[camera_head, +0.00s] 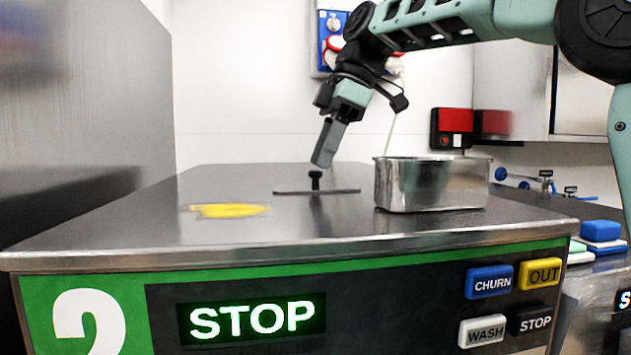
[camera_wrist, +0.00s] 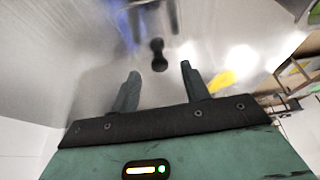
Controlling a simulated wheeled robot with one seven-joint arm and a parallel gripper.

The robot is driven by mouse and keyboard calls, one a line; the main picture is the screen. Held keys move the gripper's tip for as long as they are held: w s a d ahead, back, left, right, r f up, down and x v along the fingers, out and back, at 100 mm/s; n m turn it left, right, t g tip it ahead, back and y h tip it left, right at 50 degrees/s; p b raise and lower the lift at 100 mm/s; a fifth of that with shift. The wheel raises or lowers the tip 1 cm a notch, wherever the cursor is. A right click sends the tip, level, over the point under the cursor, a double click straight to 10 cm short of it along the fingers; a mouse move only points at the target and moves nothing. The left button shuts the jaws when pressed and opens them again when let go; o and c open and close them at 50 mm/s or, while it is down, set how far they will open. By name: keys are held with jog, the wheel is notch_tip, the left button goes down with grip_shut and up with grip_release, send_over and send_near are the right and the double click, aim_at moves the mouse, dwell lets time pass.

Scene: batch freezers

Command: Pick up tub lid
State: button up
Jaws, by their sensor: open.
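The tub lid (camera_head: 345,191) is a thin, dark flat plate with a short black knob (camera_head: 316,179). It lies on the steel machine top, left of the open metal tub (camera_head: 430,187). My gripper (camera_head: 323,164) points down just above the knob, and its two fingers overlap in the head view. In the wrist view my gripper (camera_wrist: 160,70) is open and empty. The black knob (camera_wrist: 157,55) shows between and just beyond the fingertips there, apart from both. The lid's plate is hard to make out in that view.
A yellow flat item (camera_head: 228,210) lies on the machine top (camera_head: 150,235) to the left. The tub stands close on the right. A white wall is behind, and a grey panel (camera_head: 85,110) borders the left. Blue and white items (camera_head: 600,235) sit on the lower right counter.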

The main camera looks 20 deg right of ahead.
aim_at(316, 180)
jog(key=shift+x, duration=1.15)
grip_shut()
jog(key=shift+r, duration=0.1)
